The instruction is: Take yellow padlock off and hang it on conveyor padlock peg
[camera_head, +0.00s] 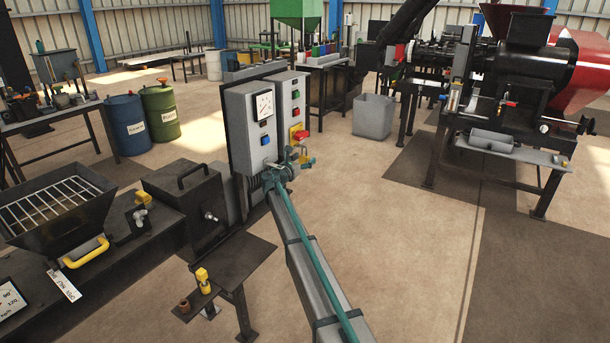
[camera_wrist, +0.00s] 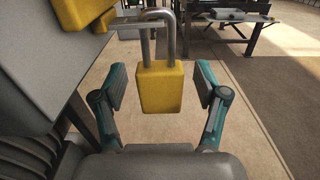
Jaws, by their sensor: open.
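The yellow padlock (camera_wrist: 160,88) hangs upright by its grey shackle, which reaches up beside a yellow fitting (camera_wrist: 85,15) in the wrist view. In the head view the red and yellow switch (camera_head: 299,132) is on the front of the grey control box, just above my gripper (camera_head: 298,163). My gripper (camera_wrist: 160,90) is open, with one finger on each side of the padlock body and a visible gap to both. The head view shows little of the padlock, small beside the fingers. I cannot make out the conveyor padlock peg for certain.
The grey control box (camera_head: 248,125) stands close behind my gripper. A small dark stand (camera_head: 233,262) with a yellow item (camera_head: 203,279) is lower left. A machine with a black hopper (camera_head: 70,215) lies at left. Open floor (camera_head: 420,260) extends to the right.

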